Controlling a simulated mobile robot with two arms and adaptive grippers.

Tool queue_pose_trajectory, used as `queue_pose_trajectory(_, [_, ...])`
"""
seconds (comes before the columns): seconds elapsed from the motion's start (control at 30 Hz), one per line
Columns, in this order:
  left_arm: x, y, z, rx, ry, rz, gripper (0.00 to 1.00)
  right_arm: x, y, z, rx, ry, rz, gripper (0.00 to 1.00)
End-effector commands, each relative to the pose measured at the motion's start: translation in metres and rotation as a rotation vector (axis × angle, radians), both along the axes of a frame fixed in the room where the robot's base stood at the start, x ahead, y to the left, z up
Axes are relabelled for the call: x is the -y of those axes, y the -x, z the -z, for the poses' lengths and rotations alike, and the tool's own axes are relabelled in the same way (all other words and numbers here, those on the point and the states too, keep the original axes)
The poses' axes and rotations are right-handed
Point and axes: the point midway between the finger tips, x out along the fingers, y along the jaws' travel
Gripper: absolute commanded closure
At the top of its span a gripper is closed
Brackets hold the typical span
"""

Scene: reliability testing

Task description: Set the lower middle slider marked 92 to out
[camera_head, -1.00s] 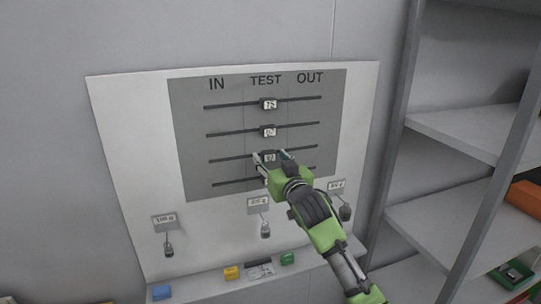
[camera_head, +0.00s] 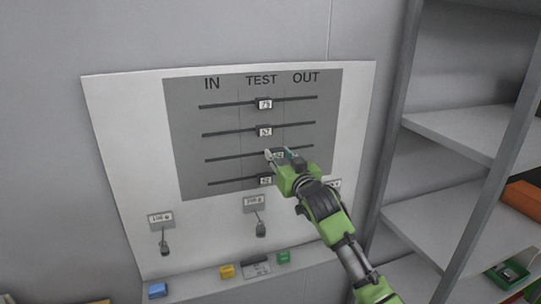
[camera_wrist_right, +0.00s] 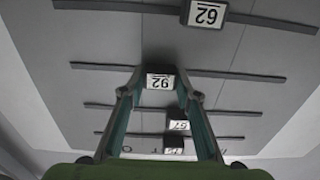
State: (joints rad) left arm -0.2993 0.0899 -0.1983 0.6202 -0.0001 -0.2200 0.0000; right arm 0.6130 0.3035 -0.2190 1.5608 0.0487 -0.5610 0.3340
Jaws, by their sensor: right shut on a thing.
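The slider marked 92 (camera_head: 279,154) sits on the third rail down of the grey panel (camera_head: 180,165), a little right of TEST, toward OUT. My right gripper (camera_head: 280,157) is shut on it and partly hides it. In the right wrist view the slider 92 (camera_wrist_right: 160,82) appears upside down between the two fingers of the right gripper (camera_wrist_right: 160,92). The slider marked 62 (camera_head: 266,181) is on the rail below, near the middle; it also shows in the wrist view (camera_wrist_right: 205,13). My left gripper is not in view.
Sliders 79 (camera_head: 264,104) and 57 (camera_head: 264,132) stand on the rails above, under TEST. A shelf (camera_head: 470,130) stands at right.

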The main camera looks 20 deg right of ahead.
Motion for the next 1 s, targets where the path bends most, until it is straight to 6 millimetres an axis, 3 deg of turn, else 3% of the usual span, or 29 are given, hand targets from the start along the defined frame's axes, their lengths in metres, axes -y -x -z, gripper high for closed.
queue_pose_trajectory(0.1, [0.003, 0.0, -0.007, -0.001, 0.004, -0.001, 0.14, 0.04, -0.001, -0.004, 0.001, 0.011, 0.008, 1.0])
queue_pose_trajectory(0.3, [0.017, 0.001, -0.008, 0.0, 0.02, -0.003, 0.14, 0.077, -0.003, -0.002, 0.0, 0.006, 0.004, 1.0])
queue_pose_trajectory(0.73, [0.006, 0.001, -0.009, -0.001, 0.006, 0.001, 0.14, 0.087, -0.003, -0.003, 0.004, 0.004, 0.005, 1.0])
queue_pose_trajectory(0.77, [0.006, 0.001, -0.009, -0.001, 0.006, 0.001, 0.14, 0.088, -0.003, -0.003, 0.004, 0.004, 0.005, 0.62])
queue_pose_trajectory(0.8, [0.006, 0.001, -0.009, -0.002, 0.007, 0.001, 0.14, 0.087, -0.003, -0.003, 0.004, 0.004, 0.005, 0.53])
queue_pose_trajectory(1.0, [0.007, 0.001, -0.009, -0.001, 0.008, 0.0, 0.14, 0.087, -0.003, -0.003, 0.003, 0.004, 0.004, 0.53])
